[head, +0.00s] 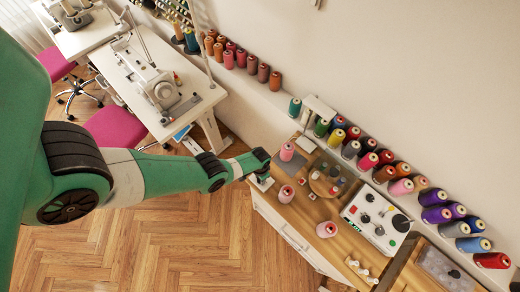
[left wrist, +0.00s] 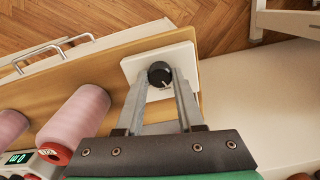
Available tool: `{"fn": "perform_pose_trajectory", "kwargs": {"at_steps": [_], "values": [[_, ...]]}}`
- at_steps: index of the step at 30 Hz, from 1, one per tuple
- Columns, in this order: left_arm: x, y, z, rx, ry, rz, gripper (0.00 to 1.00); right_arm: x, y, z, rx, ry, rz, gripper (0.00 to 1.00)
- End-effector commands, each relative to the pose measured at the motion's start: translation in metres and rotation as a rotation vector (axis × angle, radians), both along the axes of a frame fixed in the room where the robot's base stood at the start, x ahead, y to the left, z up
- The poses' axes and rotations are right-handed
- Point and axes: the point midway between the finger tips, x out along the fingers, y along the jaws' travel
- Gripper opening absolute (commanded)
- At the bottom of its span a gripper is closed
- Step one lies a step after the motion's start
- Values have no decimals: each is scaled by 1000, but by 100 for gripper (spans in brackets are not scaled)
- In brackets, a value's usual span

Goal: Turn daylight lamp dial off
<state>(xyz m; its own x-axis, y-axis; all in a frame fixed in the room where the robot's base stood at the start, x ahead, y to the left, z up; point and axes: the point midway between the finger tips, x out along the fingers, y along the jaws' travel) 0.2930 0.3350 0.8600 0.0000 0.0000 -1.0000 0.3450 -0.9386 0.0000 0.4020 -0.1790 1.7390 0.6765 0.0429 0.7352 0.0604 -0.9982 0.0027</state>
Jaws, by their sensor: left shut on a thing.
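The black round dial (left wrist: 159,71) with a light pointer mark sits on a white square base (left wrist: 184,61) at the end of the wooden worktop. In the head view the white base (head: 260,184) shows partly at the worktop's left end, with the dial hidden by my gripper. My left gripper (head: 262,173) reaches down over it. In the left wrist view my left gripper (left wrist: 161,82) has its two fingers on either side of the dial, shut on it. A white lamp-like panel (head: 319,107) stands near the wall. My right gripper is not in view.
Pink thread spools (head: 286,194) stand on the wooden worktop close to the gripper. A white control box (head: 376,217) with knobs lies farther right. Several thread spools line the wall ledge. A sewing machine (head: 157,88) stands on a white table at upper left.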

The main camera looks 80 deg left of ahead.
Motion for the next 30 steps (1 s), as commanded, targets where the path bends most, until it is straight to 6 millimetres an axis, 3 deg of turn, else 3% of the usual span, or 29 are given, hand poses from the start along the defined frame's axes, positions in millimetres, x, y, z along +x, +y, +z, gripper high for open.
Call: {"fn": "perform_pose_trajectory", "kwargs": {"at_steps": [15, 30], "values": [[0, 0, 0, 0, 0, 435, 0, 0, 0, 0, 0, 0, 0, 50], [0, 0, -1, 0, 0, 589, 0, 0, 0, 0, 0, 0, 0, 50]]}}
